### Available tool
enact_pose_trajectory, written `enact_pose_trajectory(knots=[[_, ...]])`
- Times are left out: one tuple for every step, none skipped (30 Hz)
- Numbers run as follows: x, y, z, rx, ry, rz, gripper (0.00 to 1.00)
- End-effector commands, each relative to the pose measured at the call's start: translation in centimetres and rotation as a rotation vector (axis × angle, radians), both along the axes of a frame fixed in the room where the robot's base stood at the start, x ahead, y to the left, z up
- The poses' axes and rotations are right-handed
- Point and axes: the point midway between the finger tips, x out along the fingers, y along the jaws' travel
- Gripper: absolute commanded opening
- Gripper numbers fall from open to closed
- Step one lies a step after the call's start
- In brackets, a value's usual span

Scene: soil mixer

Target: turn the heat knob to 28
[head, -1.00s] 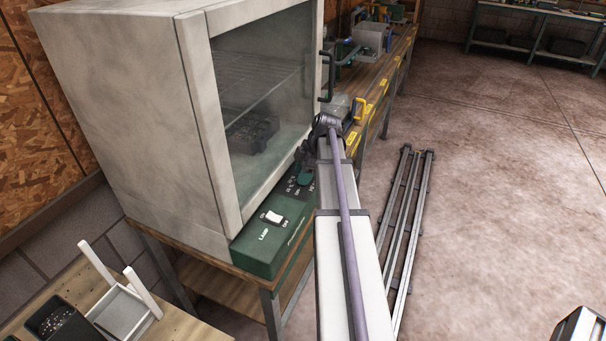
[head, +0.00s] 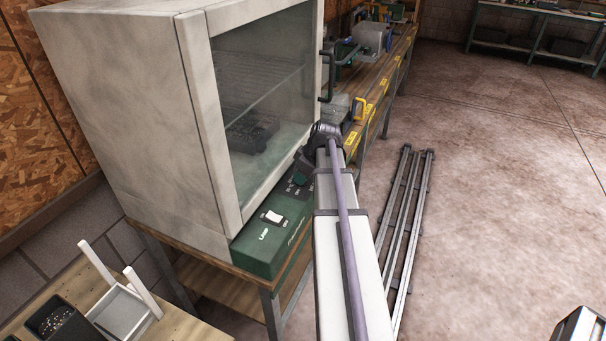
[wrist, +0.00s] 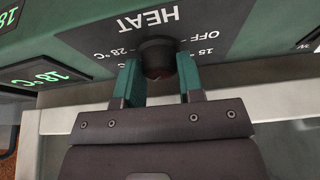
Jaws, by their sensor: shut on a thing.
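The heat knob (wrist: 157,58) is dark and round, on a green panel under an upside-down HEAT label in the wrist view. OFF and 15 are printed to its right and 28°C to its left. Its pointer mark cannot be made out. My gripper (wrist: 160,78) has a teal finger on each side of the knob and is shut on it. In the head view my gripper (head: 299,179) is small at the panel's front, and the knob is hidden there. A lit green display (wrist: 42,77) left of the knob seems to read 18 °C, upside down.
The green control box (head: 262,252) carries a white lamp switch (head: 273,216) at its near end. The glass-fronted cabinet (head: 130,110) stands right behind it. A second display (wrist: 10,15) is cut off at the wrist view's corner. The floor (head: 500,200) to the right is mostly open.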

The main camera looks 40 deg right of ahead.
Motion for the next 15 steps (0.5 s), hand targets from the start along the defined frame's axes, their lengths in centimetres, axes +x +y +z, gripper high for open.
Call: enact_pose_trajectory(knots=[[-0.13,0.14,-0.02,0.0,0.001,-0.039,0.11],[-0.11,0.15,-0.02,-0.001,0.0,-0.068,0.11],[-0.12,0.18,-0.02,0.0,0.001,-0.105,0.11],[-0.12,0.2,-0.01,0.0,0.001,-0.134,0.11],[-0.11,0.19,-0.02,-0.001,0.001,-0.163,0.11],[-0.12,0.2,-0.02,-0.001,0.001,-0.2,0.11],[-0.12,0.21,-0.02,-0.001,0.001,-0.229,0.11],[-0.11,0.21,-0.01,0.0,0.0,-0.258,0.11],[-0.13,0.21,-0.02,0.0,0.001,-0.295,0.11],[-0.13,0.22,-0.02,-0.001,0.001,-0.323,0.11],[-0.11,0.22,-0.02,0.0,0.0,-0.352,0.11],[-0.12,0.23,-0.02,-0.001,0.0,-0.389,0.11],[-0.11,0.26,-0.02,-0.002,0.001,-0.417,0.11],[-0.1,0.27,-0.01,0.0,0.001,-0.446,0.11],[-0.08,0.28,-0.02,-0.002,0.0,-0.485,0.11]])
